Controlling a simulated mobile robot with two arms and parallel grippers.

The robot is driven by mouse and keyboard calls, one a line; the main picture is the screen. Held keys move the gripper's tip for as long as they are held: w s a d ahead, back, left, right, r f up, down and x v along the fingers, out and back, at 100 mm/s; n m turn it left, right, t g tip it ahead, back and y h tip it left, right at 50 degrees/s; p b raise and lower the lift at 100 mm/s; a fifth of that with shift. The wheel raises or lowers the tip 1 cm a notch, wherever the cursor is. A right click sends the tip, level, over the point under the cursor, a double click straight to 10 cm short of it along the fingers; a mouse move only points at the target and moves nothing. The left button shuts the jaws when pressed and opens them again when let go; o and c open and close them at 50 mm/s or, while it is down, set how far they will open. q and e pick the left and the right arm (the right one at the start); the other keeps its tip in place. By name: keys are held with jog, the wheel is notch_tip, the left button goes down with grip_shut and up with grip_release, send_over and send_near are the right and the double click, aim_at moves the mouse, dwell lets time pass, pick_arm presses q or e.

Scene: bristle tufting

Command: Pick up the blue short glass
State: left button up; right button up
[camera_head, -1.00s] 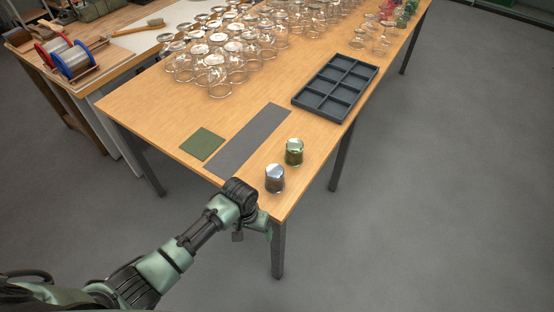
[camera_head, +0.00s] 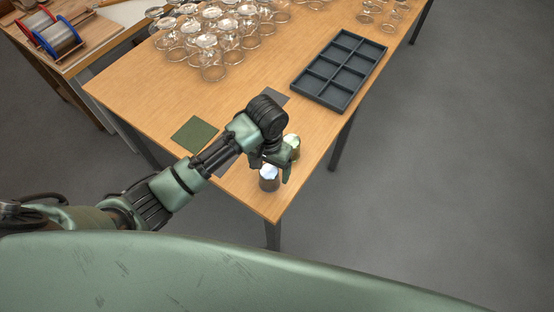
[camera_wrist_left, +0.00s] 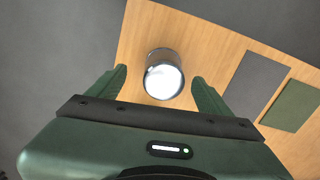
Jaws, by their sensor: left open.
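The blue short glass (camera_head: 269,179) stands upright near the table's front corner, with a pale, shiny top. A green short glass (camera_head: 292,142) stands just behind it, partly hidden by my gripper. My left gripper (camera_head: 271,166) is open above and close to the blue glass. In the left wrist view, one glass (camera_wrist_left: 163,76) shows between the spread fingertips of the gripper (camera_wrist_left: 160,78), with gaps on both sides. It looks like the blue one by its place near the corner. My right gripper is not in view.
A dark divided tray (camera_head: 340,68) lies behind on the right. A green mat (camera_head: 194,134) and a grey mat (camera_wrist_left: 255,84) lie flat beside the glasses. Many clear glasses (camera_head: 205,42) stand at the back. The table edge is close to the blue glass.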

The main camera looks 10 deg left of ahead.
pick_arm(q)
jog(key=shift+w+d+r, duration=0.15)
jog(key=shift+w, duration=0.25)
jog(key=shift+s+f+p, duration=0.2)
jog(key=shift+f+p, duration=0.1)
jog(key=shift+f, duration=0.85)
jog(key=f, duration=0.3)
jog(key=f+p, duration=0.1)
jog(key=shift+w+a+f, duration=0.15)
jog(key=shift+a+f, duration=0.2)
jog(key=shift+a, duration=0.05)
jog(key=shift+f, duration=0.25)
jog(key=c, duration=1.7)
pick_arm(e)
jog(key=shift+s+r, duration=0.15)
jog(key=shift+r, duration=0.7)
pick_arm(q)
jog(key=shift+r, duration=0.1)
